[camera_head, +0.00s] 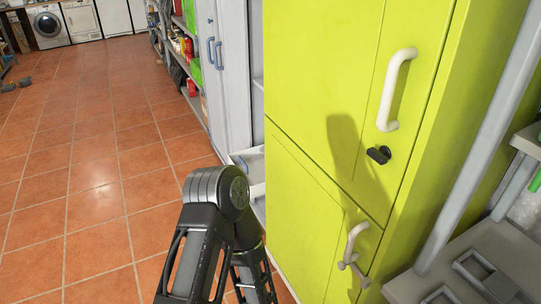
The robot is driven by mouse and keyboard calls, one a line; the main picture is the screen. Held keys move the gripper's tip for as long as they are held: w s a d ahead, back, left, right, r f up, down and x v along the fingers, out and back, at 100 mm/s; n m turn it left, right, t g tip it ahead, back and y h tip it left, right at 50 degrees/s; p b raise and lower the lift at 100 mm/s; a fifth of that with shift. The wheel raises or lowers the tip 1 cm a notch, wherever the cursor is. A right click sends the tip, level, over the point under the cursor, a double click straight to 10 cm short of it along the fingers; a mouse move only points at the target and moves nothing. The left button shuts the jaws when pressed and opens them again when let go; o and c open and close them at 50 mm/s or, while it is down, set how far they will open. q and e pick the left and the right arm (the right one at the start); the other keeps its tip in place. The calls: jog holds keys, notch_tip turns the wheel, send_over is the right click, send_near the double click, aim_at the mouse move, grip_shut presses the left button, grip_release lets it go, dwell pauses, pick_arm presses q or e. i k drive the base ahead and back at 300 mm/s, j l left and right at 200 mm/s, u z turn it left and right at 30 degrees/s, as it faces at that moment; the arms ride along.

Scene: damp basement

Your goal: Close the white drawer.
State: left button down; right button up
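A narrow white ledge (246,157), which looks like the edge of the white drawer, juts out low between the blue-handled cabinet and the yellow-green cabinet. Most of it is hidden behind the yellow-green cabinet and my dark arm, so I cannot tell how far it is open. One bent joint of my arm stands just in front of it in the picture. Neither of my grippers shows, and no fingers are visible at the drawer.
The tall yellow-green cabinet (315,70) with white handles fills the right middle. A pale cabinet (237,75) with blue handles stands behind it. Grey metal shelving (465,270) is at lower right. The tiled floor (90,170) at left is mostly clear, with a washing machine (48,27) far back.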

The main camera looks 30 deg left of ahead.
aim_at(251, 161)
jog(key=i+j+z, duration=0.3)
jog(key=j, duration=1)
jog(key=j+z, duration=0.3)
jog(key=j, duration=1.55)
jog(key=i+l, duration=0.25)
jog(key=i, duration=0.2)
